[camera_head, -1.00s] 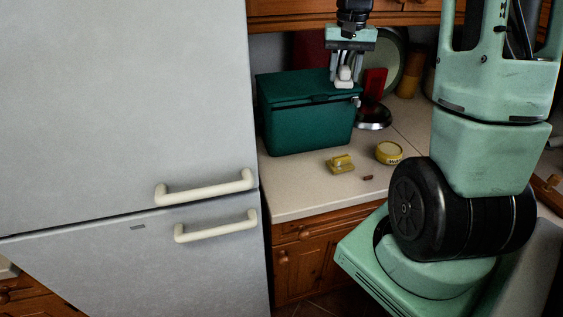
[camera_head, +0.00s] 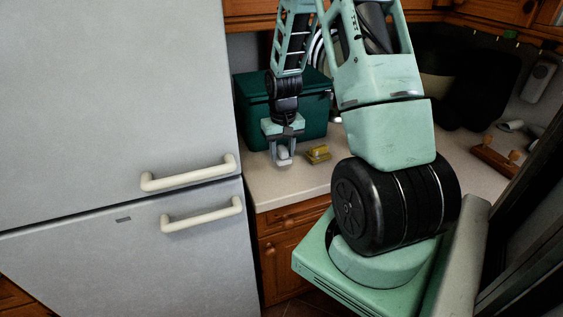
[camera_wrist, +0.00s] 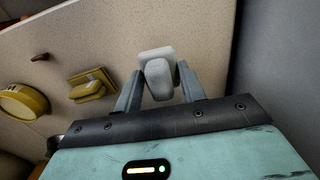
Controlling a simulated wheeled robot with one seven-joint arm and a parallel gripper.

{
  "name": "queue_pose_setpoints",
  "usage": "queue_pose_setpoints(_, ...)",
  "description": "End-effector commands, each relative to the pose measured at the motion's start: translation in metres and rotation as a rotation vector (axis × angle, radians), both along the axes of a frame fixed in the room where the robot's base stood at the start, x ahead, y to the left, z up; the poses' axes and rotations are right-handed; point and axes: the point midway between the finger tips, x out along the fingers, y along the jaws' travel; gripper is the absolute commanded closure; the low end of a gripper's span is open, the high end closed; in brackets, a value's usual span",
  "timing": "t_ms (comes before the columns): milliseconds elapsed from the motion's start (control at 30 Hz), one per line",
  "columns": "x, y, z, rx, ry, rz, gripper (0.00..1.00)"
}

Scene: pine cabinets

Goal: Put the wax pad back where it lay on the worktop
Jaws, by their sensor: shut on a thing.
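The wax pad seems to be the pale whitish block with a rounded raised grip (camera_wrist: 157,70) held in my gripper (camera_wrist: 158,80). The fingers close on it from both sides. In the head view my gripper (camera_head: 283,157) holds the pad (camera_head: 284,152) low in front of the green box, left of a yellow block. The worktop (camera_wrist: 100,30) lies beneath it. I cannot tell whether the pad touches the worktop.
The dark green lidded box (camera_head: 249,106) stands behind my gripper. The yellow block (camera_head: 318,154), a round yellow tin (camera_wrist: 22,103) and a small dark red piece (camera_wrist: 40,57) lie on the worktop. The grey fridge (camera_head: 110,90) stands left. Bare worktop surrounds the pad.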

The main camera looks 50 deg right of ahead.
Motion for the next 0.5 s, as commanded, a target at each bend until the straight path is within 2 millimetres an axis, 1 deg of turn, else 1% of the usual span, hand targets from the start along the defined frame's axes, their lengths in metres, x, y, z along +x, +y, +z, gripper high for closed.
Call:
queue_pose_setpoints(300, -0.001, 0.001, -0.038, 0.002, 0.003, 0.001, 1.00)
queue_pose_setpoints(400, 0.000, 0.000, -0.042, 0.001, 0.001, 0.001, 1.00)
queue_pose_setpoints(500, 0.000, 0.000, -0.043, 0.000, 0.000, 0.000, 1.00)
